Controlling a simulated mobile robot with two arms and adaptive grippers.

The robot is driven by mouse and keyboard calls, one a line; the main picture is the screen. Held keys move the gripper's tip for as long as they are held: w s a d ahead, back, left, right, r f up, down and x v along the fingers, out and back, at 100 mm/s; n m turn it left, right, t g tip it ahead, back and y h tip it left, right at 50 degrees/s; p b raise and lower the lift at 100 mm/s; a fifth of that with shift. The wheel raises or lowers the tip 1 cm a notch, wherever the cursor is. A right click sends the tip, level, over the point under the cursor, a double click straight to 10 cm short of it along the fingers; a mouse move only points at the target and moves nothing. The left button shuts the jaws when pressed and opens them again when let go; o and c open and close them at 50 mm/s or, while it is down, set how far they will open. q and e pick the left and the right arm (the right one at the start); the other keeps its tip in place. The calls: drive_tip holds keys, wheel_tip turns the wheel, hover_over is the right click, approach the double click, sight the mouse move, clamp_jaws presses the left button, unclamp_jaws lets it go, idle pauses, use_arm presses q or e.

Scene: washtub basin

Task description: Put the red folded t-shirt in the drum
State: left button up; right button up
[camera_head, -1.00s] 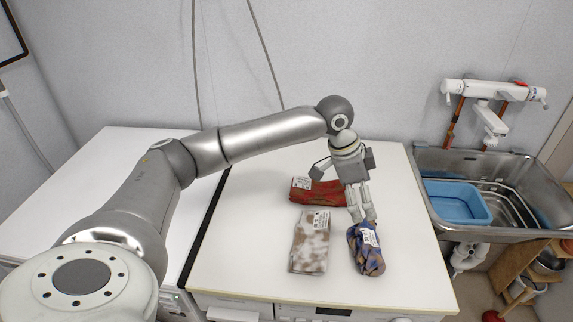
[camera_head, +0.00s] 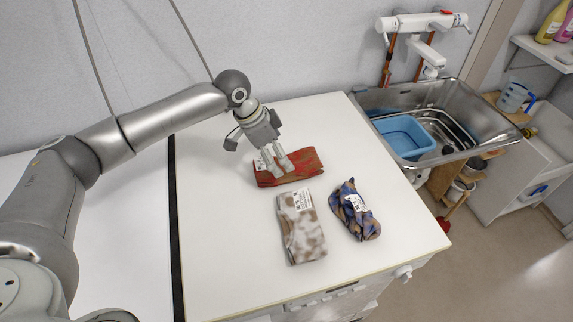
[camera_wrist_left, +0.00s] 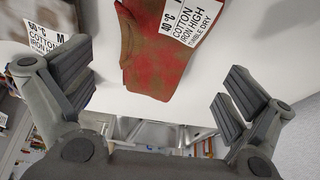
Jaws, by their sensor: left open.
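The red folded t-shirt (camera_head: 300,168) has brown patches and a white care label and lies flat on the white machine top. It also shows in the left wrist view (camera_wrist_left: 150,62), near the top middle between the finger directions. My left gripper (camera_head: 278,168) is over the t-shirt's left part, fingers pointing down. In the left wrist view the two fingers (camera_wrist_left: 150,95) are spread wide with nothing between them that I can see held. Whether the fingertips touch the cloth I cannot tell. No drum opening is in view. My right gripper is not in view.
A brown-and-white folded cloth (camera_head: 302,235) lies just in front of the red one, and a blue patterned cloth (camera_head: 352,212) to its right. A steel sink (camera_head: 455,105) with a blue basin (camera_head: 403,135) stands at the right.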

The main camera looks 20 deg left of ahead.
use_arm(q)
drive_tip(key=x, duration=0.2)
drive_tip(key=p+x, duration=0.1)
drive_tip(key=shift+d+f, duration=0.3)
drive_tip(key=shift+d, duration=0.1)
drive_tip(key=shift+d+f, duration=0.1)
drive_tip(key=shift+f, duration=0.3)
drive_tip(key=c, duration=1.2)
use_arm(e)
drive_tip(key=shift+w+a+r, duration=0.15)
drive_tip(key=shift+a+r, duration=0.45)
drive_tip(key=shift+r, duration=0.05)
